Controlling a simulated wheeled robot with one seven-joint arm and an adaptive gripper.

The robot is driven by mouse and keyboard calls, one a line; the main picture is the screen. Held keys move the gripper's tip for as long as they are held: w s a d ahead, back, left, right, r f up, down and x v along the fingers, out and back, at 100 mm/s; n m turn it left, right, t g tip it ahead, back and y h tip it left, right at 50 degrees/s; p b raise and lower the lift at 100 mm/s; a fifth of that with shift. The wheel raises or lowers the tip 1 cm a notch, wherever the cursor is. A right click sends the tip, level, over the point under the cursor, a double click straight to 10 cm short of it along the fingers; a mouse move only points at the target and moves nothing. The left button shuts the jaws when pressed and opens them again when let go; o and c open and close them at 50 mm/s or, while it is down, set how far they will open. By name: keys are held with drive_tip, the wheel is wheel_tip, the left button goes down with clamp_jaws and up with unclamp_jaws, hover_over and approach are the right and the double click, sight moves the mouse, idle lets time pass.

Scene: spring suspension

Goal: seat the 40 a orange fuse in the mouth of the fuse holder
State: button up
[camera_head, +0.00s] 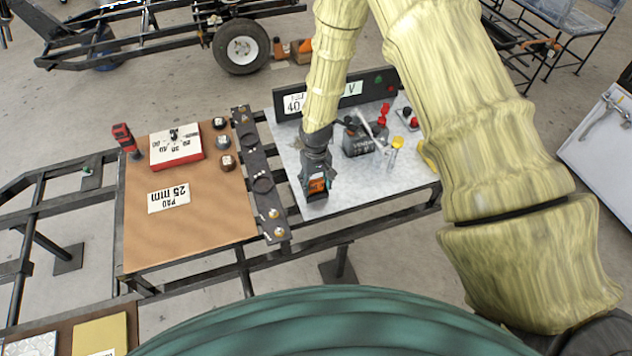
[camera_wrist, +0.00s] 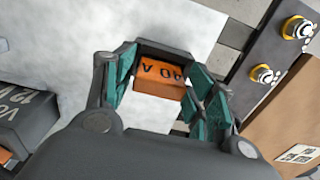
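The orange fuse (camera_wrist: 160,76), marked "40 A", sits between the teal-padded fingertips of my gripper (camera_wrist: 163,80). Both pads appear to touch its sides. In the head view my gripper (camera_head: 318,184) points down over the front left part of the grey metal board, with the orange fuse (camera_head: 317,188) partly visible at its tips. Whether the fuse touches the board is unclear. A dark lettered block (camera_head: 358,142) stands on the board behind and right of my gripper. It also shows in the wrist view (camera_wrist: 28,118), at left. I cannot tell whether it is the fuse holder.
The grey board (camera_head: 350,195) has bare room in front. A black rail with bolts (camera_head: 262,185) runs left of my gripper. A brown board (camera_head: 215,225) with a red-and-white box (camera_head: 176,148) lies beyond it. A yellow-capped jar (camera_head: 395,150) and dark panel (camera_head: 370,92) stand right and behind.

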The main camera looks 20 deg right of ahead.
sight(316, 181)
drive_tip(key=shift+r, duration=0.1)
wheel_tip(316, 181, up, 12)
drive_tip(key=b, duration=0.2)
drive_tip(key=shift+b, duration=0.35)
idle(0.5)
drive_tip(key=s+f+y, duration=0.1)
drive_tip(key=s+f, duration=1.5)
drive_tip(key=s+d+f, duration=0.1)
drive_tip(key=s+f, duration=0.2)
drive_tip(key=s, duration=0.7)
drive_tip(key=s+d+f+h, duration=0.1)
drive_tip(key=s+d+f, duration=0.1)
drive_tip(key=s, duration=0.8)
drive_tip(key=shift+s+d+f+m, duration=0.2)
drive_tip(key=shift+f+m, duration=0.2)
drive_tip(key=shift+f, duration=0.1)
